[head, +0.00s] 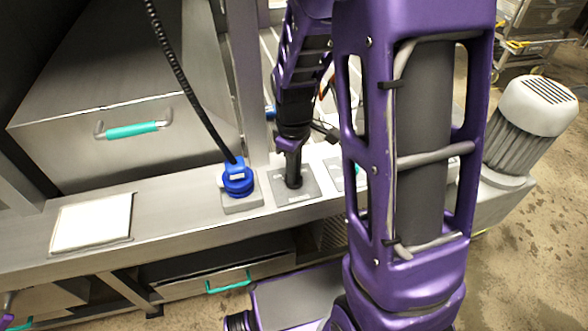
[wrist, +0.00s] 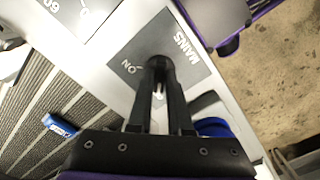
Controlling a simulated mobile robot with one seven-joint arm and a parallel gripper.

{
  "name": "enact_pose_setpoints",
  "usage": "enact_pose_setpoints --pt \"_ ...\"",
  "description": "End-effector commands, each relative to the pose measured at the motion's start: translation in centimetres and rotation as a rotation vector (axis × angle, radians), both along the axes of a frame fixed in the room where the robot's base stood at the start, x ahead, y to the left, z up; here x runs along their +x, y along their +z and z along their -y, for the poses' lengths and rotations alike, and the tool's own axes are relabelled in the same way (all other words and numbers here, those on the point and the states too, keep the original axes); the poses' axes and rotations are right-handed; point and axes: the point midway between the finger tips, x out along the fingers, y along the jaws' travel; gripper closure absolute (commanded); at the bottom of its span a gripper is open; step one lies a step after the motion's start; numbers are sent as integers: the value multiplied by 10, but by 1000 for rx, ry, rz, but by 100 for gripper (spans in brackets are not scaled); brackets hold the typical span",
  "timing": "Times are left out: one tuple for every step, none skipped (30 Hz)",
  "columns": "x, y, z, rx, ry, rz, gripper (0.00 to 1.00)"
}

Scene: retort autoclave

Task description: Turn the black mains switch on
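The mains switch plate (wrist: 190,47) is a grey square marked MAINS and ON in the wrist view. It also shows on the metal counter in the head view (head: 308,192). The black mains switch (wrist: 159,62) stands at the middle of the plate, mostly covered by my fingers. My gripper (wrist: 161,76) reaches down to it with one black finger on each side, and the fingertips appear closed on it. In the head view my gripper (head: 293,182) points straight down at the plate. The exact angle of the switch is hidden.
A blue plug (head: 238,180) with a black cable stands just left of the switch plate. A white panel (head: 92,222) lies farther left on the counter. A metal box with a teal handle (head: 132,131) stands behind. Another marked plate (wrist: 80,12) adjoins in the wrist view.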

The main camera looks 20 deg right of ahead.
Motion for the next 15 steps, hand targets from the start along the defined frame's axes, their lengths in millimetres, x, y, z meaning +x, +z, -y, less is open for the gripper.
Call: enact_pose_setpoints --pt "0 0 0 -1 0 1 94" --pt "0 0 0 -1 0 1 99" --pt "0 0 0 -1 0 1 100" --pt "0 0 0 -1 0 1 100" --pt "0 0 0 -1 0 1 100" --pt "0 0 0 -1 0 1 100" --pt "0 0 0 -1 0 1 100" --pt "0 0 0 -1 0 1 100" --pt "0 0 0 -1 0 1 100" --pt "0 0 0 -1 0 1 100" --pt "0 0 0 -1 -1 1 100" --pt "0 0 0 -1 -3 1 100" --pt "0 0 0 -1 -6 1 100" --pt "0 0 0 -1 -10 1 100" --pt "0 1 0 -1 -17 1 100"
